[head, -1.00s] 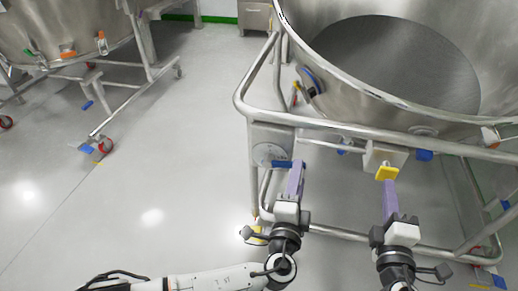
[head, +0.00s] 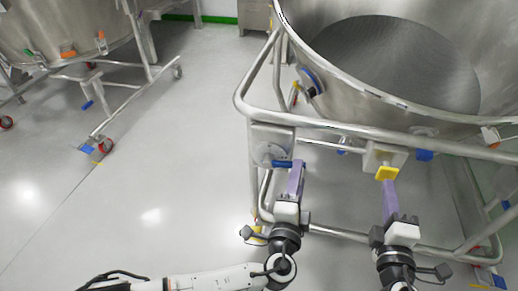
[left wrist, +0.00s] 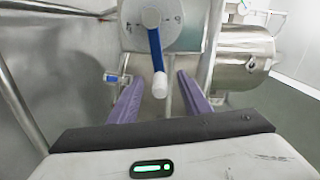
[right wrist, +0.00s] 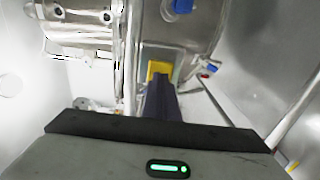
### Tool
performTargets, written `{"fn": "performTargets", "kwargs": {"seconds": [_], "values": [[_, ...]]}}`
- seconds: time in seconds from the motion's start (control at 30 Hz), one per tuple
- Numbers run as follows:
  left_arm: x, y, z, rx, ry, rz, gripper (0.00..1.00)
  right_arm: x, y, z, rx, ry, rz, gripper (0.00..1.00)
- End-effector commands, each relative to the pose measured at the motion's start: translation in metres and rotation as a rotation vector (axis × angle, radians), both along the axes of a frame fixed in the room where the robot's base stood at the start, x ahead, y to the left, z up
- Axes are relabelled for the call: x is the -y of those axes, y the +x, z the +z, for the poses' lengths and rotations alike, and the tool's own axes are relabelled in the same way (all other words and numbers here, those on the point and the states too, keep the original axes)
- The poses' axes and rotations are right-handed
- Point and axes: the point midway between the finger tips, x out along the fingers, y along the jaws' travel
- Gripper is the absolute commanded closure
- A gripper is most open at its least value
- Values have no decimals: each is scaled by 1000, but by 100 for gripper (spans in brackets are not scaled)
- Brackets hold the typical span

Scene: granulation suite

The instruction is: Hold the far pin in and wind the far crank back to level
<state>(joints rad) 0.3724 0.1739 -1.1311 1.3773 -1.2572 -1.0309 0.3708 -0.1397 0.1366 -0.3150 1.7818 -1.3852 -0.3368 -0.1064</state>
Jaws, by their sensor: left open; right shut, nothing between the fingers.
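The crank has a round steel plate (head: 270,152) and a blue arm (head: 285,163) on the near frame of the steel vessel. In the left wrist view the blue crank arm (left wrist: 156,50) hangs down, slightly tilted, to a white knob (left wrist: 160,86). My left gripper (head: 297,168) is open, with its purple fingers on either side of the knob and gaps showing. The yellow pin (head: 387,173) sits on a steel block to the right of the crank. My right gripper (head: 389,185) is shut and empty, its tips at the pin's yellow face (right wrist: 160,68). Contact is hard to judge.
The large open vessel (head: 400,65) stands in a tubular frame (head: 242,85) in front of me. Blue fittings (head: 424,155) sit along its rail. A second wheeled vessel (head: 65,25) stands at the left. The floor between is clear.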

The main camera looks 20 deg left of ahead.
Motion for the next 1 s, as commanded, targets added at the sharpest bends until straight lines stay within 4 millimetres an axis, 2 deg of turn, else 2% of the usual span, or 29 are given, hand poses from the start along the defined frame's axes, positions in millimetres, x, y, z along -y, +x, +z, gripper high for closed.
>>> {"fn": "performTargets", "kwargs": {"seconds": [0.27, 1.0], "values": [[0, 0, 0, 0, 0, 0, 56, 0, 2, 0, 0, 0, 0, 100], [0, 0, 0, 0, 0, 0, 56, 0, 32, 0, 1, 0, 0, 100]]}}
